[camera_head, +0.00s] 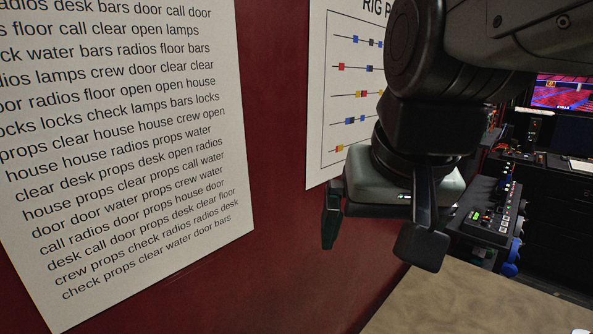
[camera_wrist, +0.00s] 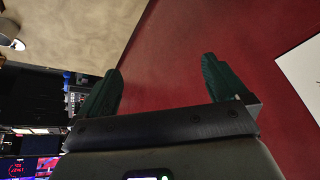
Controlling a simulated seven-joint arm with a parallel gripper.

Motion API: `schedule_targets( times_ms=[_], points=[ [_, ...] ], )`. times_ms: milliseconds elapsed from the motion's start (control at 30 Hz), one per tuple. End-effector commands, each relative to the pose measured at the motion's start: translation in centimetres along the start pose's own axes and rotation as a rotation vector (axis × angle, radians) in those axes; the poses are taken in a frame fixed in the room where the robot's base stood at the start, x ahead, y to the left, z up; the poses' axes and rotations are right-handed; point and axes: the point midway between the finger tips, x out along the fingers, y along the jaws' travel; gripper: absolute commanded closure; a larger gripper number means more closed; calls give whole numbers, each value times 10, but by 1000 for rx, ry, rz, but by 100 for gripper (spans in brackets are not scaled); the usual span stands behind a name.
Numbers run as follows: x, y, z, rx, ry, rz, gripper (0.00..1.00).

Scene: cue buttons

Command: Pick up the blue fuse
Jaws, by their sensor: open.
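No blue fuse can be made out in either view. My gripper (camera_head: 375,235) hangs in front of the red wall in the head view, fingers pointing down and spread apart. In the wrist view my gripper (camera_wrist: 158,85) shows its two dark green fingers wide apart with nothing between them.
A printed word sheet (camera_head: 120,150) and a rig poster (camera_head: 318,120) hang on the red wall (camera_head: 275,200). A tan tabletop (camera_head: 470,305) is at lower right. A control panel (camera_head: 495,212) with buttons stands right of my gripper. A round object (camera_wrist: 10,43) sits at the tan surface's edge.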

Motion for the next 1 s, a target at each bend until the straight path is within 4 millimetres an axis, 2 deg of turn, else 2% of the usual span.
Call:
schedule_targets(
  times_ms=[33, 233, 267, 400, 500, 733, 800, 867, 967, 1000],
  points=[
    [-4, -16, 17, -104, 16, -21, 0],
    [-5, 7, 50, -113, 66, 14, 0],
    [-4, 9, 53, -114, 68, 17, 5],
    [-4, 12, 58, -115, 76, 22, 26],
    [-4, 12, 58, -114, 75, 22, 38],
    [-4, 12, 58, -112, 76, 22, 38],
    [-6, 13, 52, -87, 84, 15, 38],
    [-10, 14, 39, -20, 107, -4, 38],
    [-23, 19, -4, 192, 181, -62, 38],
    [-30, 25, -27, 308, 220, -94, 38]
  ],
)
